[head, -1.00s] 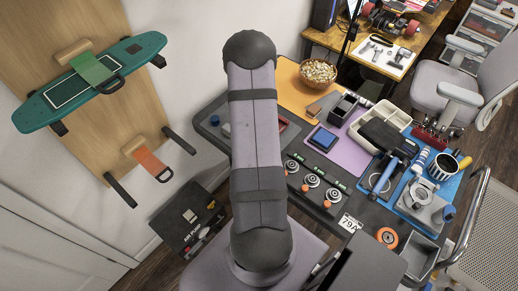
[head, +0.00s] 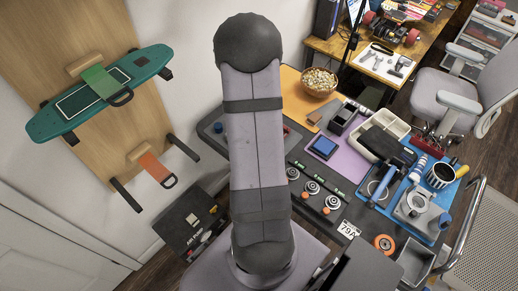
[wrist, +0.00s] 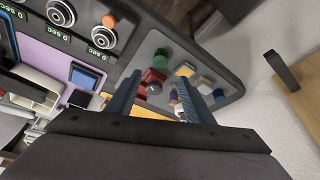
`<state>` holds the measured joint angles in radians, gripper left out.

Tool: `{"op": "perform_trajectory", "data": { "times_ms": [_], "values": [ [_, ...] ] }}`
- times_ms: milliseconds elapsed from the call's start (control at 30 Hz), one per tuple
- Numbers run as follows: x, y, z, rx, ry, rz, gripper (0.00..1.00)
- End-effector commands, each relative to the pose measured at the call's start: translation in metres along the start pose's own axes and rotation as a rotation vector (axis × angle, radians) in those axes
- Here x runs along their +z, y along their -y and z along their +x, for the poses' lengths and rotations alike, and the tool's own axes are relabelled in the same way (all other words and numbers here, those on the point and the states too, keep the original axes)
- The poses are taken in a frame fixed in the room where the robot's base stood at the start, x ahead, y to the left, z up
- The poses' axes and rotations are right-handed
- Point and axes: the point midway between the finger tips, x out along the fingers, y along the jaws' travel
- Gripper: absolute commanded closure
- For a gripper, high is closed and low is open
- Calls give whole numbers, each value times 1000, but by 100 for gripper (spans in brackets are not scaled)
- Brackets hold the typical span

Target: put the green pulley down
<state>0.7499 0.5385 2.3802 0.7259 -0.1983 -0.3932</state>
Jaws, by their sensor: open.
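A small green round piece, which looks like the green pulley (wrist: 161,56), sits on the grey work surface in the wrist view, just beyond my fingertips. My gripper (wrist: 158,92) is open, with its two blue-grey fingers apart and pointing toward the surface. A red piece (wrist: 152,78) shows between the fingers, close to the left one; I cannot tell whether they touch. The green piece is apart from both fingers. In the head view my own arm hides the gripper and the green piece.
Several white, yellow and purple small pieces (wrist: 188,80) lie near the right finger. Dials with orange knobs (wrist: 101,37) stand on the bench at upper left. A blue box (head: 323,145) and a bowl (head: 318,82) are on the bench. A wall borders the bench's right in the wrist view.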

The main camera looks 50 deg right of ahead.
Motion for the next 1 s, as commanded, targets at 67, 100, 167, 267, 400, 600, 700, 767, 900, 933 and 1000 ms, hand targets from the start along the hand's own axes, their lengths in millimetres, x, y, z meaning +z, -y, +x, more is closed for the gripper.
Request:
{"op": "perform_trajectory", "data": {
  "times_ms": [67, 100, 167, 267, 400, 600, 700, 767, 900, 933, 1000],
  "values": [
    [0, 0, -5, 0, 0, 1, 52],
    [0, 0, -6, 0, 0, 1, 52],
    [0, 0, -6, 0, 0, 1, 52],
    [0, 0, -6, 0, 0, 1, 52],
    [2, 10, -10, -20, 5, -20, 52],
    [29, 77, -51, -165, 68, -206, 52],
    [66, 117, -90, -256, 139, -383, 52],
    [93, 132, -116, -293, 185, -502, 52],
    [148, 137, -168, -313, 279, -764, 52],
    [157, 134, -177, -308, 294, -812, 52],
    [174, 125, -193, -288, 320, -912, 52]
  ]
}}
